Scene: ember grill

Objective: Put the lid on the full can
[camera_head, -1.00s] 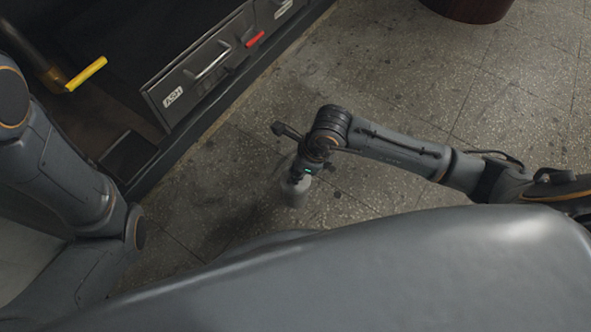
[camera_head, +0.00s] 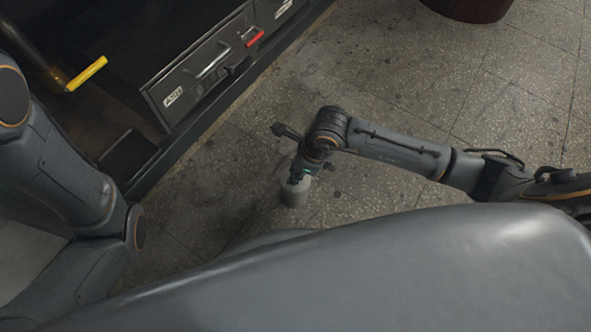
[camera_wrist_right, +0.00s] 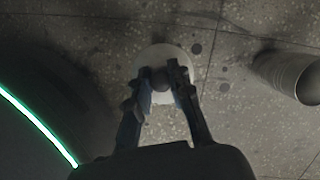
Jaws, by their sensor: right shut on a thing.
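In the right wrist view, a pale round lid (camera_wrist_right: 149,62) with a dark round knob (camera_wrist_right: 160,79) lies between the fingers. My right gripper (camera_wrist_right: 169,75) is shut on the knob. In the head view, my right gripper (camera_head: 299,173) points down, with a pale grey round-sided thing (camera_head: 293,193) directly beneath it. From this view I cannot tell how much of that is lid or can. A grey ribbed can (camera_wrist_right: 292,77) shows at the right of the wrist view, apart from the lid. Its contents are not visible. My left gripper is out of view.
A dark grill cabinet with an ash drawer (camera_head: 196,84) runs along the upper left. A red handle (camera_head: 255,39) and a yellow handle (camera_head: 87,74) stick out there. A dark reddish-brown round container (camera_head: 466,7) stands at the top. The speckled tile floor (camera_head: 400,80) between is clear.

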